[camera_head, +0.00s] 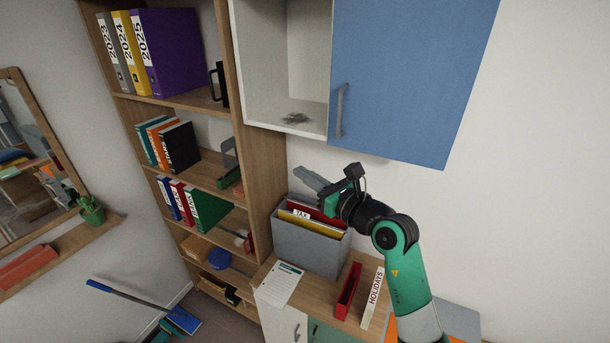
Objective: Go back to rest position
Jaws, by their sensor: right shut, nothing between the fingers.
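My right gripper (319,184) is raised above the grey file box (309,251) on the low cabinet. Its fingers point to the left, and it is shut and empty. My green and black right arm comes up from the bottom right. The file box holds a red folder and a yellow folder with a "TAX" label (302,214). The gripper is apart from the folders as far as I can tell. My left gripper does not show.
The wall cabinet with its blue door (401,82) hangs just above my right arm. The wooden shelf (264,165) with binders and books stands to the left. A red holder (347,291) and a white "HOLIDAYS" binder (373,297) stand on the low cabinet beside my arm.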

